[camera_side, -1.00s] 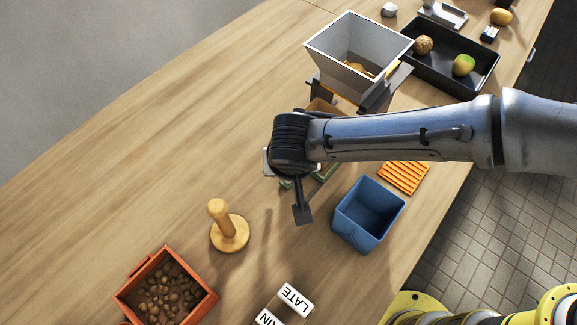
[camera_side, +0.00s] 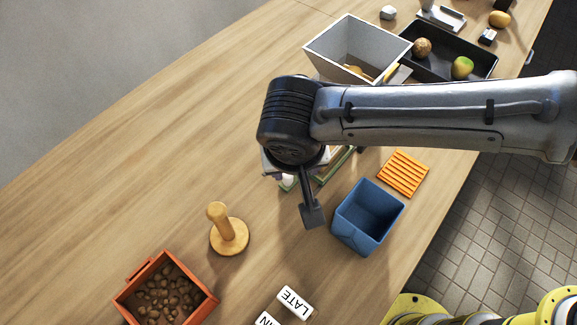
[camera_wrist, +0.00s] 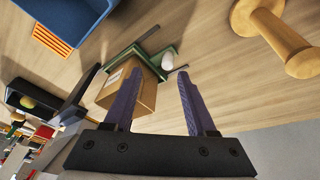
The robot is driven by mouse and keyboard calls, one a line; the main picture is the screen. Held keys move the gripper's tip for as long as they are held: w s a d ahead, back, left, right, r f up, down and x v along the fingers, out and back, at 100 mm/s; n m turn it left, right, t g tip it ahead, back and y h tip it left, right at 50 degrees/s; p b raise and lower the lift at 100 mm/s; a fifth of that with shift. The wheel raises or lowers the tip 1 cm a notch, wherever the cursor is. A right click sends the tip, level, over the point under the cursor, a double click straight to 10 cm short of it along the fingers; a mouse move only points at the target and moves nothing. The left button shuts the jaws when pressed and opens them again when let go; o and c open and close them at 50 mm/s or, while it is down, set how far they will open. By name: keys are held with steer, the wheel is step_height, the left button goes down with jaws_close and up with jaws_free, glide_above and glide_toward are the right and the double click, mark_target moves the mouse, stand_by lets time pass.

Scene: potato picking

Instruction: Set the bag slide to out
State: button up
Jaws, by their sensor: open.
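A green-railed slide (camera_wrist: 150,50) lies on the table in the wrist view, with a white rounded knob (camera_wrist: 167,61) on it. A brown cardboard box (camera_wrist: 128,93) stands against it. I take this rail to be the bag slide; its setting cannot be read. In the side view, my arm hides most of it, and only green edges (camera_side: 338,166) show. My gripper (camera_wrist: 159,77) is open and empty, above the table, its two purple fingers pointing towards the rail and knob. In the side view, one dark finger (camera_side: 311,212) hangs left of a blue bin.
The blue bin (camera_side: 347,235) and an orange ribbed mat (camera_side: 403,173) are to the right. A wooden stamp-like peg (camera_side: 227,232) stands left. A red crate of potatoes (camera_side: 155,300), label blocks (camera_side: 295,302), a grey hopper (camera_side: 330,55) and black tray (camera_side: 470,87) surround the work.

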steer(key=w+a+r+g, duration=0.1)
steer(key=w+r+g, duration=0.3)
steer(key=r, duration=0.1)
steer(key=shift+m+y, duration=0.3)
steer(key=shift+y, duration=0.1)
step_height(320, 180, down, 13)
steer(key=shift+f, duration=0.15)
steer(key=shift+c, duration=0.2)
jaws_close()
stand_by(1.2)
